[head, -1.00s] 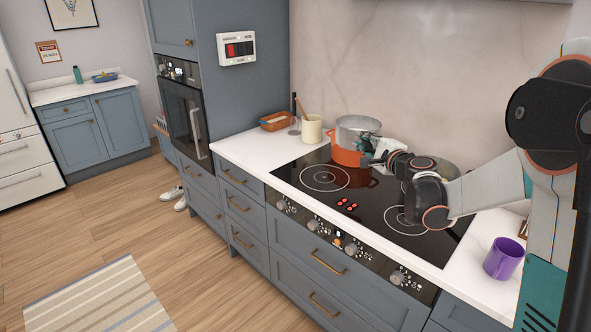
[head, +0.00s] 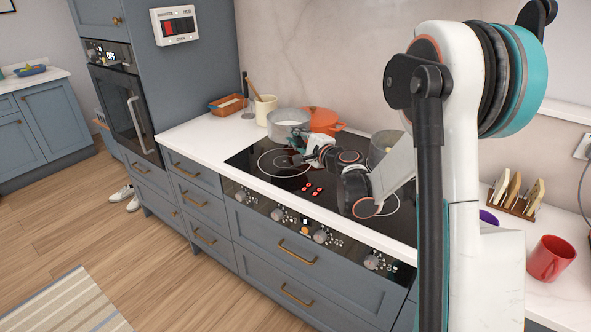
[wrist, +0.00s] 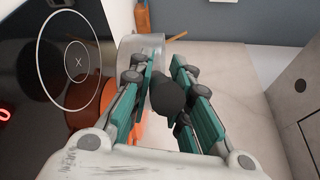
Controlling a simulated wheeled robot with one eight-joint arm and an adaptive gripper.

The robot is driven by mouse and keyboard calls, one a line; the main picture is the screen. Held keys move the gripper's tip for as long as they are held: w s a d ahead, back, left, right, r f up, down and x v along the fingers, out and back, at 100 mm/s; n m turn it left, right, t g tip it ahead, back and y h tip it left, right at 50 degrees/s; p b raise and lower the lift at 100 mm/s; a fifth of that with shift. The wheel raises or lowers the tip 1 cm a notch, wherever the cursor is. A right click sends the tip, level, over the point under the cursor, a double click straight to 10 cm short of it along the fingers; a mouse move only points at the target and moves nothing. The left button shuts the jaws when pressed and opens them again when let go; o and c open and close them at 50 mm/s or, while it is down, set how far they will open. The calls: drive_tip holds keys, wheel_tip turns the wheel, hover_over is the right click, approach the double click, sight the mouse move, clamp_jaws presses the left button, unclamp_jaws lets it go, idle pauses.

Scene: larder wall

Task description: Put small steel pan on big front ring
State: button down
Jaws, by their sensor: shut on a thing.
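The small steel pan (head: 288,124) is in my gripper (head: 299,150), left of the orange pot, over the back left of the hob. In the wrist view my gripper (wrist: 167,62) is shut on the pan's dark handle (wrist: 168,95). The pan's steel wall (wrist: 127,48) shows beyond the fingers. The left front ring (head: 284,163), a double circle, lies in front of the pan and looks empty. I cannot tell the pan's height above the glass.
An orange lidded pot (head: 322,120) stands close right of the pan. Another steel pot (head: 383,143) is partly hidden behind my arm. A cream utensil crock (head: 265,109) and a terracotta dish (head: 226,104) stand on the counter left. A red mug (head: 549,259) is at the right.

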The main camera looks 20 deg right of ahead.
wheel_tip(320, 180, down, 10)
drive_tip(key=b, duration=0.3)
drive_tip(key=shift+f, duration=0.15)
drive_tip(key=c, duration=1.9)
unclamp_jaws()
drive_tip(key=o, duration=0.4)
drive_tip(key=shift+s, duration=0.2)
drive_tip(key=p+v, duration=0.2)
drive_tip(key=v, duration=0.9)
drive_tip(key=shift+s, duration=0.4)
